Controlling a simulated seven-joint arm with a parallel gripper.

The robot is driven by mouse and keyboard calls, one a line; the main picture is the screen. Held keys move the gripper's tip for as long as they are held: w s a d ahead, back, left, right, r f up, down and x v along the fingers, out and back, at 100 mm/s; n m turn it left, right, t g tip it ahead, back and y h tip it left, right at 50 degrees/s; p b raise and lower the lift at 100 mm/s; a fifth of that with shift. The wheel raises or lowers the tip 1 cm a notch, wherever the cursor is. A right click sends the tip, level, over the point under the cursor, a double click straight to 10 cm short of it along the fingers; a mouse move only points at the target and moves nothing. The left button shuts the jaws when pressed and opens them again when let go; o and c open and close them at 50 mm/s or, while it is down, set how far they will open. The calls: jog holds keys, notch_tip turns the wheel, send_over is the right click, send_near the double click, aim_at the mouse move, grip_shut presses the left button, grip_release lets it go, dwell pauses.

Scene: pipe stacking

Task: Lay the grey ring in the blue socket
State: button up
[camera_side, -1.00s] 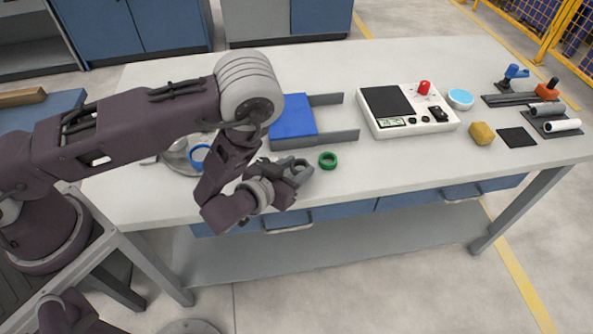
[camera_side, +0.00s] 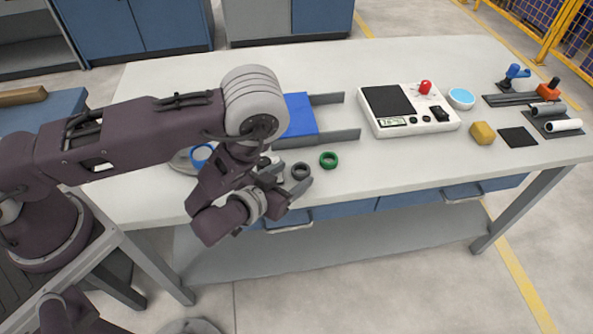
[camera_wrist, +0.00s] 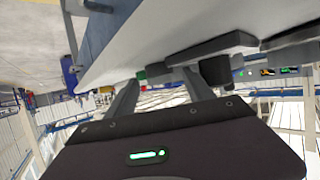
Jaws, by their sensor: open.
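The grey ring (camera_side: 301,172) lies near the table's front edge, just left of a green ring (camera_side: 329,160). My gripper (camera_side: 290,177) is open, low at the front edge, with its fingertips close beside the grey ring; I cannot tell whether they touch it. A blue ring-shaped piece (camera_side: 201,152), which looks like the blue socket, sits on a round grey base to the left, partly hidden behind my arm. In the wrist view my two fingers (camera_wrist: 163,90) are spread apart, with a bit of green (camera_wrist: 141,75) beyond them.
A blue block between grey rails (camera_side: 298,115) stands behind the grey ring. A white console (camera_side: 407,110), a yellow block (camera_side: 482,133) and racks of tubes (camera_side: 555,116) are to the right. The table front right of the green ring is clear.

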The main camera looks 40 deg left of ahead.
jog(key=v, duration=0.3)
jog(key=shift+s, duration=0.2)
jog(key=shift+s+r, duration=0.2)
jog(key=shift+s, duration=0.1)
jog(key=c, duration=0.3)
jog(key=shift+s, duration=0.1)
jog(key=c, duration=0.6)
